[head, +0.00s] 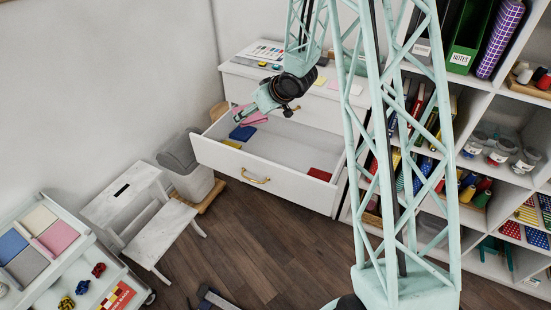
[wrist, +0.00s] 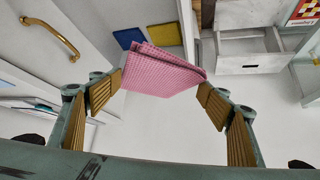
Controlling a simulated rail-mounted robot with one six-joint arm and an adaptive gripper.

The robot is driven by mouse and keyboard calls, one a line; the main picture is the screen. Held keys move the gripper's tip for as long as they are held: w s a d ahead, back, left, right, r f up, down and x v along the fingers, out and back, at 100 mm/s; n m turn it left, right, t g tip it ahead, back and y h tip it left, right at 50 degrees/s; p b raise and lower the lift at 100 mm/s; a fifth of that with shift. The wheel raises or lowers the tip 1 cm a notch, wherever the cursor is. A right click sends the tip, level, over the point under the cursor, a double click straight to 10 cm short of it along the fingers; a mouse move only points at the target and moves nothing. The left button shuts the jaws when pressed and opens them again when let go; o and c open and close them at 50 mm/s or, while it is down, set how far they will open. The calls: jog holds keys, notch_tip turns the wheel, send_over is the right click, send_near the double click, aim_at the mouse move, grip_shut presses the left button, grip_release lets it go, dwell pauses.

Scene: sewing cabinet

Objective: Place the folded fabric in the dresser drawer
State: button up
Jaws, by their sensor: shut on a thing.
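The pink folded fabric (wrist: 165,74) is held between the ribbed finger pads of my gripper (head: 257,107). It also shows in the head view (head: 251,116), partly covered by the gripper. My gripper is shut on the fabric and is over the left part of the open dresser drawer (head: 275,180). The fabric appears above the drawer floor, though the gap is hard to judge. A blue piece (head: 242,133) and a yellow piece (head: 230,143) lie at the drawer's left end. A red piece (head: 320,174) lies at its right end.
The middle of the drawer is clear. The dresser top (head: 240,70) overhangs behind it. A grey bin (head: 190,172) and a white step stool (head: 135,200) stand to the left. A full shelf unit (head: 495,95) stands at the right.

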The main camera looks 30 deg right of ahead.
jog(key=d+f, duration=1)
jog(key=f, duration=0.1)
send_over(289, 162)
jog(key=s, duration=0.3)
notch_tip(289, 162, down, 13)
jog(key=shift+s+d+r+m+b, duration=0.1)
jog(key=shift+d+r+m+b, duration=0.05)
jog(key=shift+d+m+b, duration=0.2)
jog(key=shift+f+b, duration=0.7)
jog(key=shift+f, duration=2.45)
jog(key=shift+f+b, duration=0.45)
jog(key=shift+f, duration=1.4)
